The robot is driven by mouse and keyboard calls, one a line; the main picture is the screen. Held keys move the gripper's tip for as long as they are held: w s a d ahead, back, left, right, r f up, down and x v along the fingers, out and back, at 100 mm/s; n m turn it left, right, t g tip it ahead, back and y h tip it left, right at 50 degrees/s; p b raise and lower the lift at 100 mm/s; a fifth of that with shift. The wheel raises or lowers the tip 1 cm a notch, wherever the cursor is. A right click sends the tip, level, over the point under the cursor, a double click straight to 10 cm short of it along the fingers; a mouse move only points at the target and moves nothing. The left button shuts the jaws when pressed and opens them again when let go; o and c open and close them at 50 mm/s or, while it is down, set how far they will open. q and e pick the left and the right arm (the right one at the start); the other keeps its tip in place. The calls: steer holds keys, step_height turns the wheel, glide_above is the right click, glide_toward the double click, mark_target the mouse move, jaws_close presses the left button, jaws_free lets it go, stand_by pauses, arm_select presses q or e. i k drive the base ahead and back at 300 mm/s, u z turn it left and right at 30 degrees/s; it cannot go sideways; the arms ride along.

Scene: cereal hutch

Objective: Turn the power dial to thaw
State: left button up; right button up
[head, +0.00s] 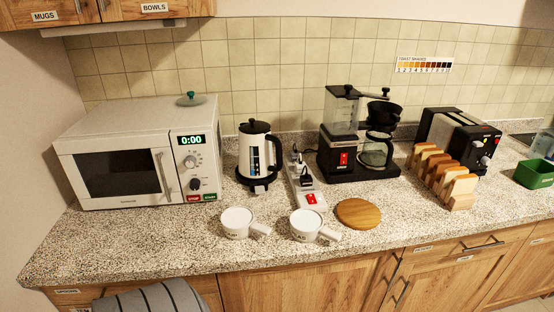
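A white microwave (120,155) stands at the left of the counter with its door shut. Its control panel on the right has a green display (191,140) reading 0:00. Below the display is a light dial (190,163) with small marks around it, and below that a black knob (195,184). A green button (210,197) and a red button (194,198) sit at the panel's bottom. The dial labels are too small to read, so I cannot tell which is the power dial or its setting. Neither of my grippers is in view.
A white kettle (257,150) stands right of the microwave, beside a power strip (305,188). Two white mugs (237,222) (306,224) and a round wooden board (358,213) lie in front. A coffee maker (340,150) and toaster (455,135) stand farther right. The counter before the microwave is clear.

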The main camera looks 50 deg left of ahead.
mark_target(195, 182)
steer(key=z, duration=0.4)
steer(key=k, duration=0.75)
steer(key=u, duration=1.25)
